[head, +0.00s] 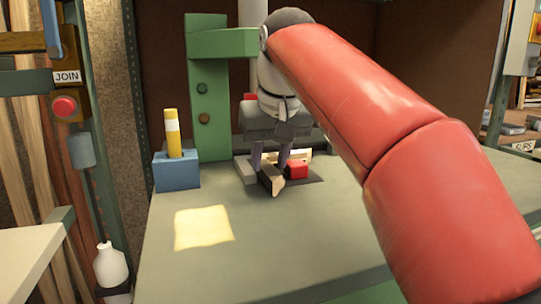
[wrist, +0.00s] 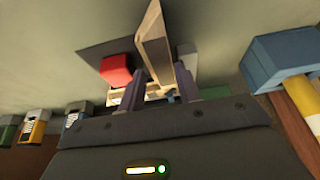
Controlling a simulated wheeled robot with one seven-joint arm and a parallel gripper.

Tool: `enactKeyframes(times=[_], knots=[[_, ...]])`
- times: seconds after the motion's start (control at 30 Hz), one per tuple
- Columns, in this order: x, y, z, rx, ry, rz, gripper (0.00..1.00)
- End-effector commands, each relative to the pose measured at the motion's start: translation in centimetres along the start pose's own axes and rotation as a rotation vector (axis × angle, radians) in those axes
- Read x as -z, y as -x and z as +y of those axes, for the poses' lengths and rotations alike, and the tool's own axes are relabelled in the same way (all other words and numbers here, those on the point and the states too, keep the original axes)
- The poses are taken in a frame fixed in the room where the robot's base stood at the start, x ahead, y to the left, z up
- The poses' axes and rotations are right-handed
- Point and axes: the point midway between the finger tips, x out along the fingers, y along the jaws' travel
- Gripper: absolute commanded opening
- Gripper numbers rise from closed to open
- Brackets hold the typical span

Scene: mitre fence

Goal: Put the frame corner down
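The frame corner (head: 271,180) is pale wood, and one end of it points down towards the front in the head view. In the wrist view the frame corner (wrist: 155,45) runs between the two dark fingers of my gripper (wrist: 160,88). My gripper (head: 271,160) appears closed on it, low over the workbench beside a red block (head: 297,169). More pale wood shows behind the fingers, partly hidden; I cannot tell whether it is the same piece. Contact with the surface below is unclear.
A dark plate (head: 313,181) lies under the red block. A green post (head: 208,110) with an arm stands behind. A blue holder (head: 177,172) with a yellow stick is at left. A pale yellow square (head: 203,228) marks the bench front, which is clear.

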Motion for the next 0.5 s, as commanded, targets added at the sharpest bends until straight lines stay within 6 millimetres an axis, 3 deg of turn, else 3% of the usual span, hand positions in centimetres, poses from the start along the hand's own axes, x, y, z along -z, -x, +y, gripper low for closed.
enactKeyframes(times=[0.03,0.17,0.27,0.5], knots=[[-0.4,-0.9,-0.3,0.004,0.008,-0.029,0.38],[-0.1,-0.3,-0.3,0.004,0.008,-0.029,0.38],[0.3,1.1,-0.3,0.005,0.008,-0.025,0.38],[0.6,7.0,-0.2,0.003,0.005,-0.015,0.38]])
